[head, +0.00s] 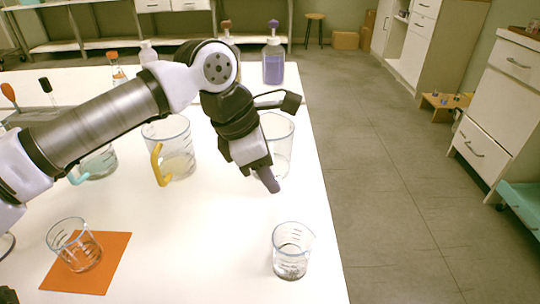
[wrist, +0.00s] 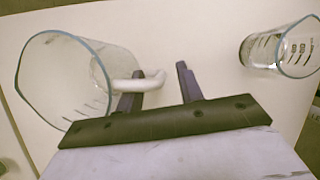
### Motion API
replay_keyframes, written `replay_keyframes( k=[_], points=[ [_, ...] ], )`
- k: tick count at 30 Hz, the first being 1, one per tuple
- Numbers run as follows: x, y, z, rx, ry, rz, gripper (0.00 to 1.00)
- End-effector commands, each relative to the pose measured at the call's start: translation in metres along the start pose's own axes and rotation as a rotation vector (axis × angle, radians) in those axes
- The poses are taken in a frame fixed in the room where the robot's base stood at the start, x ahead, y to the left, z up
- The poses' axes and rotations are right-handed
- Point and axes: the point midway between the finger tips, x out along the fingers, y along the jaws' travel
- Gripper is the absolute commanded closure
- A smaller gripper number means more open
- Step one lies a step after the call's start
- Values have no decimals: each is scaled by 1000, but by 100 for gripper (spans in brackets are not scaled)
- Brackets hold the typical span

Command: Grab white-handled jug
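The white-handled jug is a large clear glass beaker (wrist: 62,75) at the left of the wrist view. Its white handle (wrist: 152,82) points right, towards my gripper. In the head view the jug (head: 284,150) stands on the white table near its right edge, partly hidden behind my gripper (head: 268,182). My gripper is open. In the wrist view its two dark fingers (wrist: 160,72) are apart, the left one overlapping the handle and the right one clear of it. I cannot tell whether a finger touches the handle.
A small glass beaker (head: 291,252) stands near the table's front right; another (head: 75,246) is on an orange mat (head: 112,262). A yellow-handled jug (head: 175,150) and a teal-handled jug (head: 100,163) stand left. A purple bottle (head: 273,66) is behind. The table (head: 200,235) is clear centre-front.

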Motion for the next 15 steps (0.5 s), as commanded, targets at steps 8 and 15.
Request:
replay_keyframes(
  k=[8, 15],
  points=[
    [-1, 0, 0, 0, 0, 0, 89],
    [-1, 0, 0, 0, -1, 0, 100]
  ],
)
